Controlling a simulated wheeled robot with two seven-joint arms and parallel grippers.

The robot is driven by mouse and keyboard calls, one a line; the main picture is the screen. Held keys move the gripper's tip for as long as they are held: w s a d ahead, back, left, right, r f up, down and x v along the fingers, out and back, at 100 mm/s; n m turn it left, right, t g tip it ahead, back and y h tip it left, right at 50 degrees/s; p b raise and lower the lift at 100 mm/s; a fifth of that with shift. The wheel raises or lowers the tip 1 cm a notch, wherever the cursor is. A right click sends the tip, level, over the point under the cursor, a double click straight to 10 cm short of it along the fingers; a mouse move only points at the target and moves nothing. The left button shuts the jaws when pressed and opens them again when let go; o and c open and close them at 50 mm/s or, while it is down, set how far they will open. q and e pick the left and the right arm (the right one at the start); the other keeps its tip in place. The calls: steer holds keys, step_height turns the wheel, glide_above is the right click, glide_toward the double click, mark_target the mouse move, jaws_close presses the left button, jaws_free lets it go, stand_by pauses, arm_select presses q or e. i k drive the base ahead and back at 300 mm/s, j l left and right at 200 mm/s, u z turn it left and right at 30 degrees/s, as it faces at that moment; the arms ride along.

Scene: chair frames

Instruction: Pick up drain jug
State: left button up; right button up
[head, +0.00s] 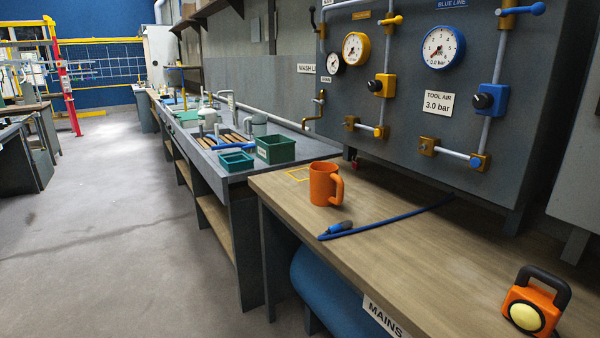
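The orange jug (322,184) stands upright on the wooden bench (420,260), near the bench's far left corner. Its handle is on its right side, and its open top faces up. Neither of my grippers shows in the head view.
A blue hose (400,218) with a dark end lies on the bench in front of the jug. An orange lamp (534,302) stands at the front right. A gauge panel (420,110) with valves rises behind. Green bins (276,149) sit on the farther counter.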

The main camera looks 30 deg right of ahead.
mark_target(324, 179)
steer(key=i+j+z, duration=0.1)
steer(key=i+z, duration=0.2)
steer(key=i, duration=0.25)
steer(key=i+j+z, duration=0.35)
steer(key=i, duration=0.2)
steer(key=i+j+z, duration=0.3)
steer(key=i, duration=0.2)
